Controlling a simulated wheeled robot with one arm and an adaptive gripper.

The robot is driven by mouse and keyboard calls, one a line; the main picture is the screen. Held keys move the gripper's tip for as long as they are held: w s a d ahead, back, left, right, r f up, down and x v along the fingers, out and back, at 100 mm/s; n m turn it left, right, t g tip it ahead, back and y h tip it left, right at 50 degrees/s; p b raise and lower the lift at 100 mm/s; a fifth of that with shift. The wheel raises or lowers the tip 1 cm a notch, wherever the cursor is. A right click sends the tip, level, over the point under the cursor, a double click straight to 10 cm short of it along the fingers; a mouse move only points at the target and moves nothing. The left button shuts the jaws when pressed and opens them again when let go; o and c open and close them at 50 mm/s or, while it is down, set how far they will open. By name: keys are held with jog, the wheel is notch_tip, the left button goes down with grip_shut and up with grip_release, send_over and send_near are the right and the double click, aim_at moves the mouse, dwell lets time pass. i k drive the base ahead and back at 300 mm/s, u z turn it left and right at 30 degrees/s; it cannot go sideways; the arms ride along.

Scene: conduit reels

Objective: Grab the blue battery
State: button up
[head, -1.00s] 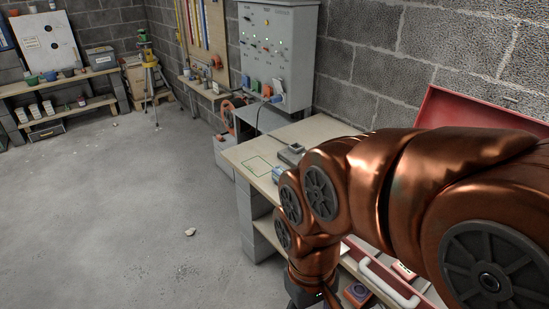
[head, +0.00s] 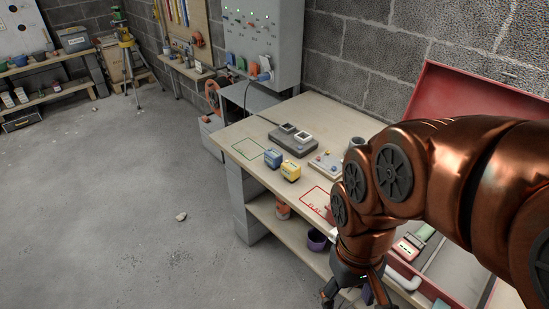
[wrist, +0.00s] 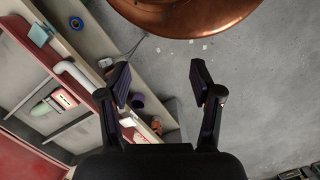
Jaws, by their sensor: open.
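The blue battery (head: 273,158) stands on the workbench top near its front edge in the head view. A yellow battery (head: 291,172) stands just to its right, close beside it. My gripper (head: 352,294) hangs low in front of the bench, right of and below the batteries in the picture, partly cut off by the frame. In the wrist view my gripper (wrist: 161,82) has its two fingers spread apart with nothing between them. I cannot make out the blue battery in the wrist view.
A grey charger (head: 293,138) sits behind the batteries. Green (head: 250,148) and red (head: 316,199) outlines mark the bench. An open red toolbox (head: 460,110) stands at the right.

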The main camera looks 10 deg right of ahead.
aim_at(273, 158)
jog(key=k, duration=1.3)
jog(key=u, duration=0.75)
jog(key=i, duration=0.75)
jog(key=u, duration=0.65)
jog(key=i, duration=0.8)
jog(key=z, duration=0.6)
jog(key=i, duration=0.45)
jog(key=z, duration=0.35)
